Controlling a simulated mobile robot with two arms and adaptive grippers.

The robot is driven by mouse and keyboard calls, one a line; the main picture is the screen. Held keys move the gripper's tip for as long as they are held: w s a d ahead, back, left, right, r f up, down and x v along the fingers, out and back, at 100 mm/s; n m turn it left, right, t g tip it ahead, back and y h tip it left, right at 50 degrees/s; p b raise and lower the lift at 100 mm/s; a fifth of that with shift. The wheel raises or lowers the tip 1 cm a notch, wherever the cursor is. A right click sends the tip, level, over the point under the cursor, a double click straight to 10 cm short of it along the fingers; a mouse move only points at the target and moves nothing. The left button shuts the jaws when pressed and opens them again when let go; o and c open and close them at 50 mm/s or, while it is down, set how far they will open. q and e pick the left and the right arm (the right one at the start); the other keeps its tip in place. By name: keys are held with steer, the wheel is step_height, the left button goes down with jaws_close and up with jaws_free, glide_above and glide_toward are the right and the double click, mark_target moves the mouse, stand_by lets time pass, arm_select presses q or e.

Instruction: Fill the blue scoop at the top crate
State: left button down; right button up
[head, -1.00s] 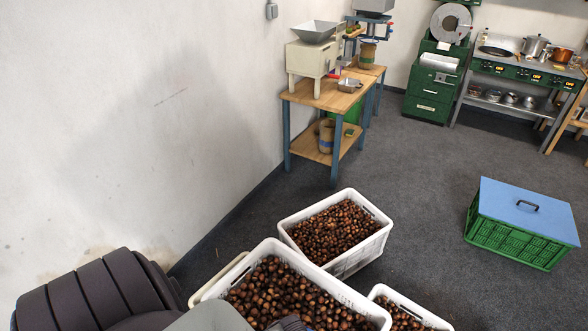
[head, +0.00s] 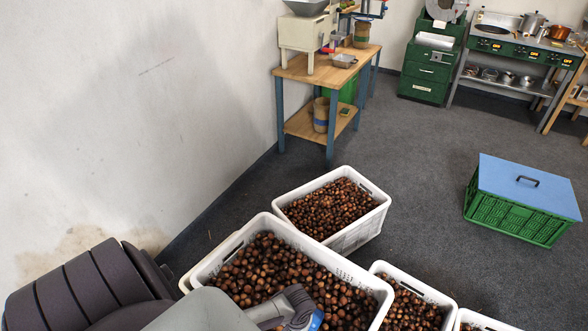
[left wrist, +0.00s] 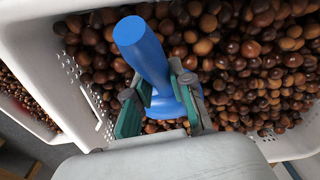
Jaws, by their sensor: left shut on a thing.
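The blue scoop (left wrist: 143,48) is held in my left gripper (left wrist: 160,90), whose two green-padded fingers close on it in the left wrist view. In the head view my left gripper (head: 297,308) is low over the nearest white crate (head: 213,259), and a small bit of the blue scoop (head: 316,321) shows beside it. This crate is full of brown chestnuts (head: 283,266). The scoop is over the chestnuts near a crate wall (left wrist: 88,108). Its bowl is largely hidden by the fingers, so I cannot tell its contents. My right gripper is not in view.
Another white crate of chestnuts (head: 352,240) stands behind, and more (head: 447,298) stand at the lower right. A green crate with a blue lid (head: 522,184) is on the floor at right. A wooden bench (head: 350,62) stands by the wall. The middle floor is clear.

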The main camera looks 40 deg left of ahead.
arm_select(q)
steer(key=shift+t+y, duration=0.3)
steer(key=shift+t, duration=0.6)
steer(key=w+f+b, duration=0.1)
steer(key=w+b, duration=0.1)
steer(key=b, duration=0.1)
steer(key=w+a+f+b, duration=0.1)
steer(key=w+f+b, duration=0.1)
steer(key=w+b, duration=0.1)
steer(key=w+a+f+b, duration=0.1)
steer(key=w+b, duration=0.1)
steer(key=b, duration=0.2)
steer(key=shift+w+a+f, duration=0.2)
steer(key=shift+w+f, duration=0.2)
steer(key=w, duration=0.1)
steer(key=w+f+t+b, duration=0.1)
steer(key=w+a+b, duration=0.1)
steer(key=shift+f+t, duration=0.25)
steer(key=shift+t, duration=0.15)
steer(key=shift+s+d+r+t+y+p, duration=0.25)
steer(key=shift+r+t+y+p, duration=0.15)
steer(key=shift+r+t+p, duration=0.1)
steer(key=shift+s+t, duration=0.2)
steer(key=shift+t, duration=0.2)
step_height(320, 180, up, 8)
steer(key=s+t+p, duration=0.1)
steer(key=p, duration=0.6)
steer(key=shift+s+d+r+t+y, duration=0.2)
steer(key=shift+s+t+y, duration=0.1)
steer(key=shift+y, duration=0.1)
